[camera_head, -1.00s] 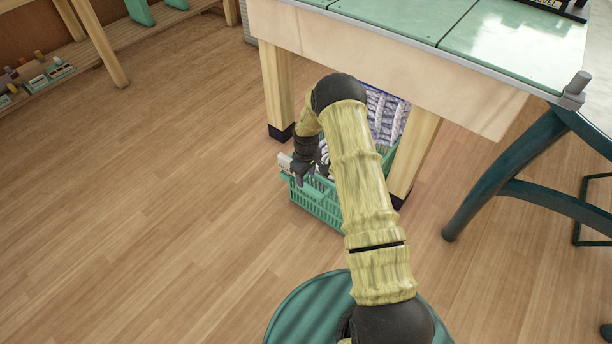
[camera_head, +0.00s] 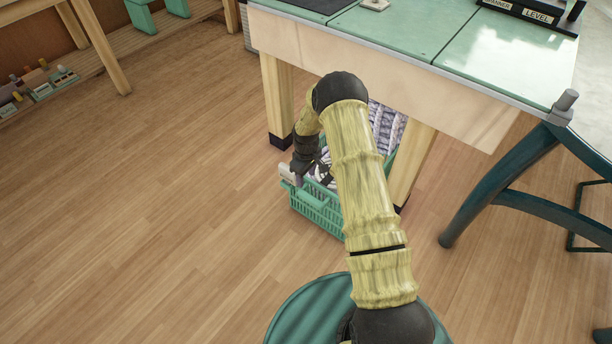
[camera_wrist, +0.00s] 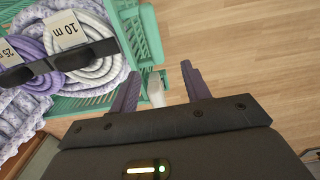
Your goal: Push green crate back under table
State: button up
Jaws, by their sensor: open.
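The green crate (camera_head: 318,207) stands on the floor at the table's end, partly between the wooden legs, with its near end sticking out. My arm hides part of it. In the wrist view the crate's green wall (camera_wrist: 150,38) shows at upper middle, with coiled white and purple ropes inside. My gripper (camera_head: 298,178) is at the crate's near left corner. In the wrist view my gripper (camera_wrist: 158,82) is open, its two purple fingers apart, with a whitish piece on the crate's edge between them. I cannot tell whether the fingers touch it. The table (camera_head: 400,65) has a green top.
Wooden table legs (camera_head: 277,95) flank the crate, one on each side. A dark green curved metal frame (camera_head: 500,190) stands at the right. A low shelf (camera_head: 110,45) with small items is at the upper left. The floor (camera_head: 150,220) left of the crate is clear.

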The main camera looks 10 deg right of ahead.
notch_tip(320, 180, up, 6)
jog(key=p, duration=0.4)
jog(key=shift+r, duration=0.2)
dwell(0.4)
jog(key=shift+p, duration=0.4)
jog(key=s+r+m, duration=0.1)
jog(key=s+r, duration=0.3)
jog(key=r, duration=0.3)
jog(key=s+r+m+t, duration=0.1)
jog(key=s+r+m, duration=0.15)
jog(key=r, duration=0.35)
jog(key=s+r, duration=0.4)
jog(key=r, duration=0.3)
jog(key=s+r+m, duration=0.2)
jog(key=s+r, duration=0.1)
jog(key=s, duration=0.5)
jog(key=s+r+m+t, duration=0.1)
jog(key=s+r, duration=0.3)
jog(key=s, duration=0.4)
jog(key=shift+s+a+r+m+t, duration=0.25)
jog(key=shift+s+m+t, duration=0.05)
jog(key=shift+m, duration=0.35)
jog(key=shift+c, duration=0.5)
